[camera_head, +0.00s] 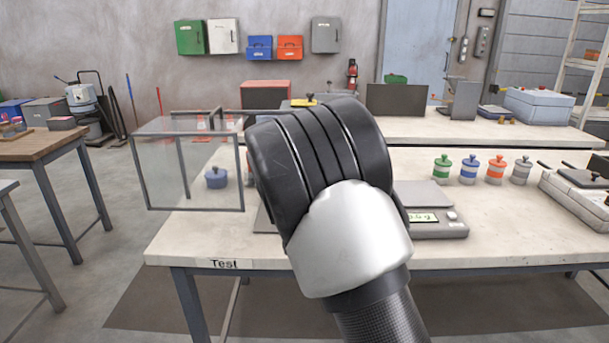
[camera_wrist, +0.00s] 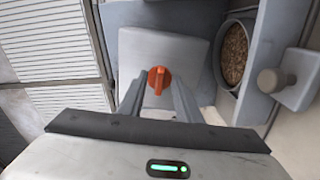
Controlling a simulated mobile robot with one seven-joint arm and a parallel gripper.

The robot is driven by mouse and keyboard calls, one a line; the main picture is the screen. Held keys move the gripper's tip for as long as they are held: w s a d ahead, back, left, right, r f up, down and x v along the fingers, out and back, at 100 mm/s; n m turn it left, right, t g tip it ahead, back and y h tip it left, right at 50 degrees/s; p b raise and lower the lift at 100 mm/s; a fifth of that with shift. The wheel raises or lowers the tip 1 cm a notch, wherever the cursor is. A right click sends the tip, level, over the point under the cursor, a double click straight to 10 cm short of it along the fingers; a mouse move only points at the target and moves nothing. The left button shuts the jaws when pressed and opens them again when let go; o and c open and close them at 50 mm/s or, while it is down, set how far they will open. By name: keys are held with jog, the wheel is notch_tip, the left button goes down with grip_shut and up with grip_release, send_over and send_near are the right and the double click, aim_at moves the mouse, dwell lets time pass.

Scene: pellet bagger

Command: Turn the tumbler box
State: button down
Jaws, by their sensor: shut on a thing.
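In the wrist view my gripper (camera_wrist: 159,100) has its two fingers closed around an orange-red knob (camera_wrist: 158,78). The knob sits in front of a pale grey box-like housing (camera_wrist: 150,48), which I take to be the tumbler box, though I cannot be sure. To its right is a round opening filled with brown pellets (camera_wrist: 235,52). In the head view my arm's dark and white wrist parts cover the middle of the table, so my fingers, the knob and most of the housing are hidden there.
A clear framed box (camera_head: 145,185) stands at the left of the test table (camera_head: 190,235), with a blue jar (camera_head: 216,178) seen through it. A scale (camera_head: 440,228) and several coloured jars stand right. In the wrist view a grey knobbed part (camera_wrist: 290,85) lies close right of the gripper.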

jog(key=shift+r+n+p, duration=0.35)
jog(key=shift+n, duration=0.75)
jog(key=shift+w, duration=0.1)
jog(key=c, duration=1.3)
grip_release()
jog(key=shift+f, duration=0.2)
jog(key=s+p, duration=0.1)
jog(key=s, duration=1.6)
jog(key=shift+s+p, duration=0.25)
jog(key=shift+p, duration=0.15)
